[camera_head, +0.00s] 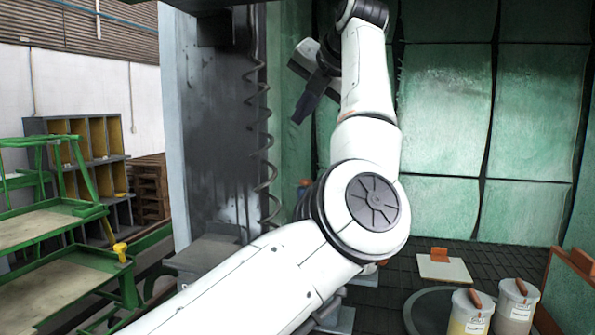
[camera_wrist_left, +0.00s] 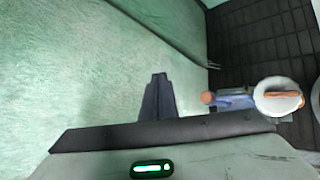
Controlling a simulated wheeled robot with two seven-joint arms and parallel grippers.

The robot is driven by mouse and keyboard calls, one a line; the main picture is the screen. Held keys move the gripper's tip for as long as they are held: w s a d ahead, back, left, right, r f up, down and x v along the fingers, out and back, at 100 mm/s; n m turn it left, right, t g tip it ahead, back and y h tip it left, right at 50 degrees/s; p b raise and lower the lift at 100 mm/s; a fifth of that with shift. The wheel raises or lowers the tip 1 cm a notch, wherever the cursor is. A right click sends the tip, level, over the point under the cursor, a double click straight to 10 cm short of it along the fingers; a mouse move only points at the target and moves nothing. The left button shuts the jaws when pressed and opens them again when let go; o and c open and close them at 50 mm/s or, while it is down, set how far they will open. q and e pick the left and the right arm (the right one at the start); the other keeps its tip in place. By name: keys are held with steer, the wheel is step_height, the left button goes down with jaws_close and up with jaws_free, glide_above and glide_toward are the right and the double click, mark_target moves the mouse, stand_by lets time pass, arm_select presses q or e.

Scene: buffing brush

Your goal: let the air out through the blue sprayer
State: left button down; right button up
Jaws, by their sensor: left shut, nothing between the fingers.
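My left gripper (camera_head: 302,108) is raised beside the dark column, its dark fingers pointing down, shut and empty. Its closed fingers also show in the left wrist view (camera_wrist_left: 158,82), in front of the green wall. A blue object with an orange round end (camera_wrist_left: 236,99), which looks like the blue sprayer, lies to the right of the fingers in the left wrist view, apart from them. In the head view only a small blue and orange bit (camera_head: 304,186) shows behind my left arm; the rest is hidden. My right gripper is not in view.
Two lidded pots (camera_head: 471,313) (camera_head: 516,306) with orange handles stand at the lower right. A pale board (camera_head: 444,269) with an orange block lies on the dark tiled floor. A coiled hose (camera_head: 262,140) hangs on the column. A green rack (camera_head: 70,215) stands at left.

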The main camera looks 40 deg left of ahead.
arm_select(q)
steer(key=shift+d+f+m+h, duration=0.2)
steer(key=shift+d+m+h, duration=0.05)
steer(key=shift+d+h, duration=0.25)
steer(key=shift+d+f+m+h, duration=0.2)
steer(key=shift+d+m+h, duration=0.05)
steer(key=shift+d+h, duration=0.25)
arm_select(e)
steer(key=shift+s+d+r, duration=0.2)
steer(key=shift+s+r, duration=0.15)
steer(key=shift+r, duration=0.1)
arm_select(q)
steer(key=shift+f, duration=0.15)
glide_above(308, 182)
step_height(308, 182, down, 6)
steer(key=shift+f, duration=0.1)
steer(key=shift+f+b, duration=1)
steer(key=shift+f, duration=0.15)
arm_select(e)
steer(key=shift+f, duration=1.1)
arm_select(q)
steer(key=shift+f, duration=0.15)
steer(key=shift+f, duration=0.3)
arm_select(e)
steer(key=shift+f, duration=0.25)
